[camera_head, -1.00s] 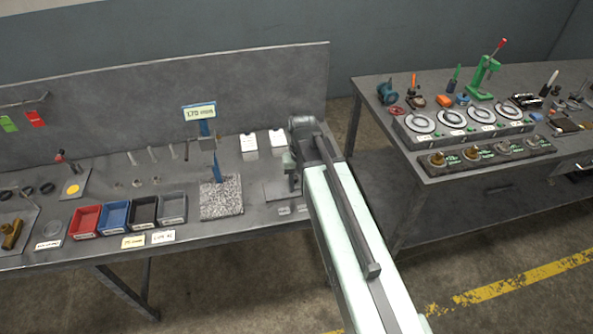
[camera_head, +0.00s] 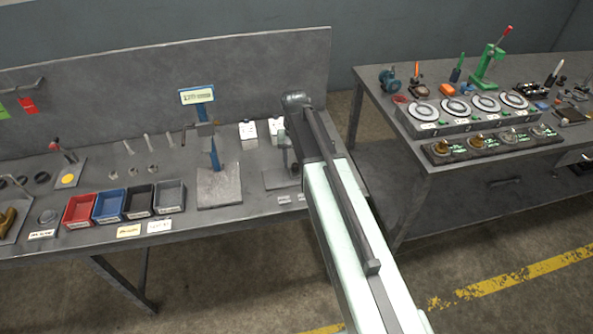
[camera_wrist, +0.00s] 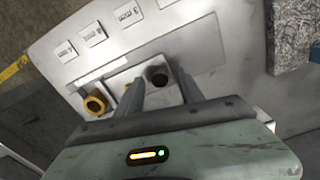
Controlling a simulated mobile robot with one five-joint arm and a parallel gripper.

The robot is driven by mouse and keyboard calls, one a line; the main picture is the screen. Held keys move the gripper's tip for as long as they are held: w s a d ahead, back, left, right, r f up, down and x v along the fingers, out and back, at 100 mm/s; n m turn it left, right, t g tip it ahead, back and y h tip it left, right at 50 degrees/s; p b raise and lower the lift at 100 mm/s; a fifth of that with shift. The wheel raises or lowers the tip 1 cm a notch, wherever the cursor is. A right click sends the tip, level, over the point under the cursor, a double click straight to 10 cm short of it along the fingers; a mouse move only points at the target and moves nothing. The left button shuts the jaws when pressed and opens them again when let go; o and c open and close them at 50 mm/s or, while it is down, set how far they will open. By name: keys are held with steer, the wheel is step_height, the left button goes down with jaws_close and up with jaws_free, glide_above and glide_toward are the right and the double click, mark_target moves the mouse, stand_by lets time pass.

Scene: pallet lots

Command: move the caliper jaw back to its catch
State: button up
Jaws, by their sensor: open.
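A blue upright column (camera_head: 214,153) with a dark slider block (camera_head: 205,130) and a lit display (camera_head: 197,96) stands on a grey stone plate (camera_head: 219,188). It may be the caliper; I cannot make out its jaw or catch. In the wrist view, a corner of the speckled stone (camera_wrist: 290,38) shows at upper right with a blue piece beside it. My gripper (camera_wrist: 160,80) is open above a pale plate, with a dark round knob (camera_wrist: 158,75) showing between its fingertips. I cannot tell whether they touch it. My arm hides the gripper in the head view.
Red (camera_head: 81,209), blue, black and grey bins line the bench front left of the column. A yellow ring (camera_wrist: 95,103) lies near my fingers. Another bench (camera_head: 430,150) with dials and a green press is at right.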

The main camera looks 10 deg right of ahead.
steer(key=shift+f, duration=0.25)
jaws_close()
stand_by(1.3)
